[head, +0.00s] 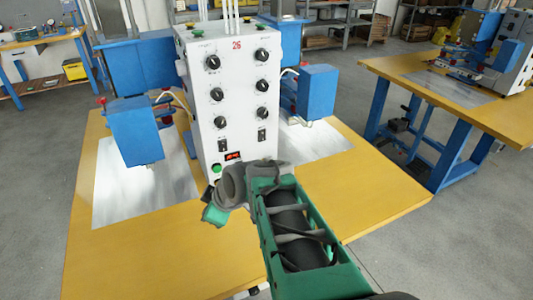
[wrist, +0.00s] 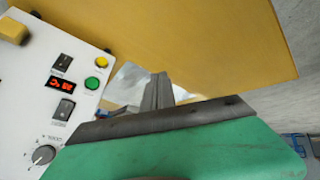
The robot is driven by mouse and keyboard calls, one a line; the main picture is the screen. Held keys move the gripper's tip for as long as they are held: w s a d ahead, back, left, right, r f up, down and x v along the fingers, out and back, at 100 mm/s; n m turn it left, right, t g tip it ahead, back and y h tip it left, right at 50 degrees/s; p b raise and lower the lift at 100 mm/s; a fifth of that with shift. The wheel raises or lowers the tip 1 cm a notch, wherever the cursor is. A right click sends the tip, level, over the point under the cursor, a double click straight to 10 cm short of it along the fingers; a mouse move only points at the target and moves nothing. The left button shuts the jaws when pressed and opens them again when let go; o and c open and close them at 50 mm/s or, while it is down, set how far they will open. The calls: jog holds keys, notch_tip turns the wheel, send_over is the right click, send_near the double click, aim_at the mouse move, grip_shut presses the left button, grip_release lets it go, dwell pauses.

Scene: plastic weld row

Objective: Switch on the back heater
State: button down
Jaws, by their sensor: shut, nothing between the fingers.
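A white control box (head: 210,105) marked 26 stands on the yellow table, with two columns of black knobs. Two black rocker switches are low on its front, the left switch (head: 222,145) and the right switch (head: 261,135). In the wrist view one switch (wrist: 62,63) and another switch (wrist: 64,108) flank the lit red display (wrist: 61,83). I cannot read which one is for the back heater, nor their on or off state. My gripper (wrist: 157,92) is shut and empty, to the right of the switches and apart from them.
A green button (wrist: 92,83) and a yellow button (wrist: 102,61) sit beside the display. Blue welding heads stand left (head: 135,130) and right (head: 317,92) of the box. The yellow table (head: 140,250) is clear in front. Another bench (head: 430,82) is at right.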

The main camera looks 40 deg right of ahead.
jog(key=w+d+f+n+t+h+b, duration=0.1)
jog(key=w+d+n+t+b, duration=0.2)
jog(key=d, duration=0.8)
jog(key=s+d+r+n+t+h+b, duration=0.1)
jog(key=s+d+r+n+t+h, duration=0.1)
jog(key=d, duration=0.4)
jog(key=s+d+r+n+t+h+b, duration=0.1)
jog(key=s+d+r+n+t+h, duration=0.1)
jog(key=s+d, duration=0.3)
jog(key=shift+d+r+n+t+h+b, duration=0.35)
jog(key=shift+d+r+t, duration=0.3)
jog(key=shift+d+t, duration=0.3)
jog(key=p, duration=0.3)
send_near(264, 140)
jog(key=x, duration=0.6)
jog(key=shift+w+a+r, duration=0.1)
jog(key=shift+w, duration=0.35)
